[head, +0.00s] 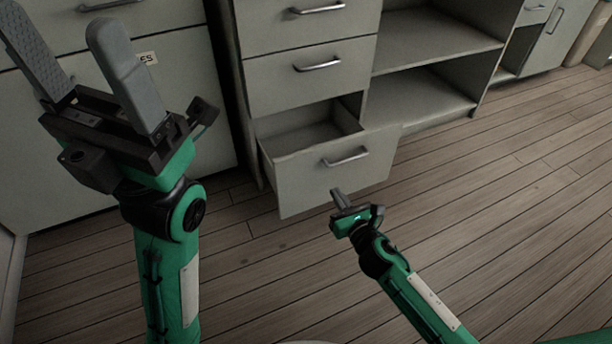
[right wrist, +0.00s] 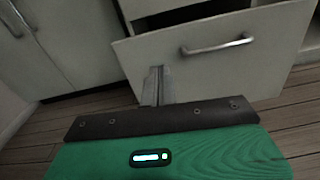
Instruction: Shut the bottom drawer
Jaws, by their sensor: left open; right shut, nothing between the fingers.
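The bottom drawer (head: 310,182) is pulled out of the grey cabinet, and its inside shows empty where visible. Its front carries a metal bar handle (head: 346,157). The drawer front also fills much of the right wrist view (right wrist: 225,75), with the handle (right wrist: 217,46) right of the fingers. My right gripper (head: 338,194) is shut and empty, low in front of the drawer front, below the handle. I cannot tell whether its fingertips touch the front. My left gripper (head: 75,55) is open and raised at the left, well away from the drawer.
Two closed drawers, the nearer one (head: 275,80) with a bar handle, sit above the open one. Open shelves (head: 425,95) stand to the right. The wooden floor (head: 500,200) is clear at the right.

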